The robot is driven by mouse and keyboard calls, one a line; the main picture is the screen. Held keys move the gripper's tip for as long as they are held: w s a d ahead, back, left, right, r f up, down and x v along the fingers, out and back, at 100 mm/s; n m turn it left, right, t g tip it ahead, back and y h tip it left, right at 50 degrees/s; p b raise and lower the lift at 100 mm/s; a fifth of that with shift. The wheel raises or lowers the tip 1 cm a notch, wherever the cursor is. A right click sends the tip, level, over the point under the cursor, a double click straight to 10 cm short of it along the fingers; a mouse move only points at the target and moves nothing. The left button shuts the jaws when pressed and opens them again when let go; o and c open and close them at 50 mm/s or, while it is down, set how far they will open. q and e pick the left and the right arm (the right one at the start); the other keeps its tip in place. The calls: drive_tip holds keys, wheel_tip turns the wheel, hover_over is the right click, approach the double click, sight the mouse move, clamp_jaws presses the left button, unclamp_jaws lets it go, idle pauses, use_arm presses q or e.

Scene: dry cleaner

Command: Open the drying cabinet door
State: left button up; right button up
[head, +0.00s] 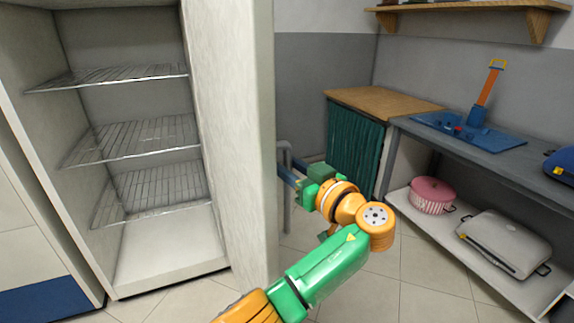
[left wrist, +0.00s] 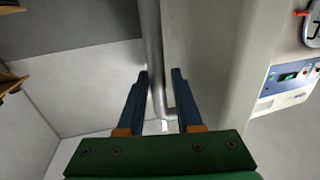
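The drying cabinet (head: 165,255) stands at the left in the head view, its interior with wire shelves exposed. Its pale door (head: 240,130) is swung out wide and seen nearly edge-on. A grey bar handle (head: 288,205) is on the door's right side. My left gripper (head: 288,174) is at this handle, its green-and-orange arm reaching past the door. In the left wrist view, the handle bar (left wrist: 152,45) runs between the two blue fingers of the left gripper (left wrist: 160,85). The fingers are apart, with gaps beside the bar. My right gripper is out of view.
A grey workbench (head: 475,150) with a lower shelf stands at the right, holding a pink pot (head: 432,194) and a grey case (head: 503,243). A wood-topped unit with a teal curtain (head: 355,140) stands behind my gripper. Tiled floor (head: 420,285) is clear between.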

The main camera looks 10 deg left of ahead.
use_arm(q)
drive_tip(key=v, duration=0.4)
drive_tip(key=shift+r, duration=0.15)
drive_tip(key=shift+s+d+r+p, duration=0.25)
drive_tip(key=shift+s+d+p, duration=0.35)
drive_tip(key=shift+d+p, duration=0.25)
drive_tip(key=shift+s+d, duration=0.15)
drive_tip(key=shift+d, duration=0.05)
drive_tip(key=shift+s+f+p, duration=0.25)
drive_tip(key=shift+s+p, duration=0.05)
drive_tip(key=shift+p, duration=0.2)
drive_tip(key=shift+f, duration=0.15)
